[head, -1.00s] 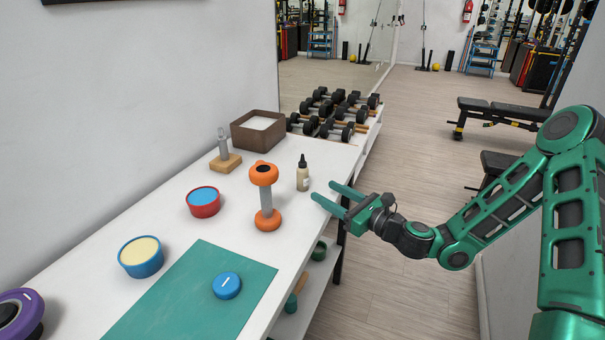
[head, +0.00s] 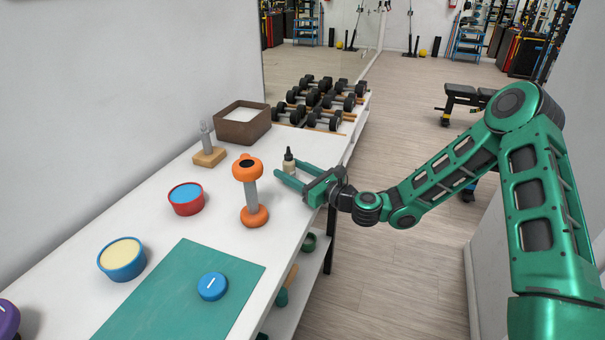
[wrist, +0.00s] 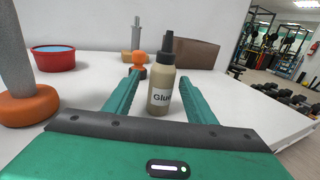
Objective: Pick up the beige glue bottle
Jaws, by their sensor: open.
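The beige glue bottle (head: 289,166) stands upright on the white table, with a black nozzle cap. In the wrist view the bottle (wrist: 162,92) shows a "Glue" label and stands between the two green fingers, with space on both sides. My gripper (head: 291,174) is open, its fingers pointing left over the table around the bottle. In the head view the near finger hides the bottle's lower part. In the wrist view my gripper (wrist: 160,95) has not closed on the bottle.
An orange-and-grey dumbbell-shaped piece (head: 250,190) stands left of my gripper. A red tub (head: 186,200), a blue tub (head: 121,262), a green mat (head: 160,310) with a blue disc (head: 212,287), a wooden-based post (head: 208,155) and a brown box (head: 243,126) share the table. Dumbbells (head: 325,100) lie beyond.

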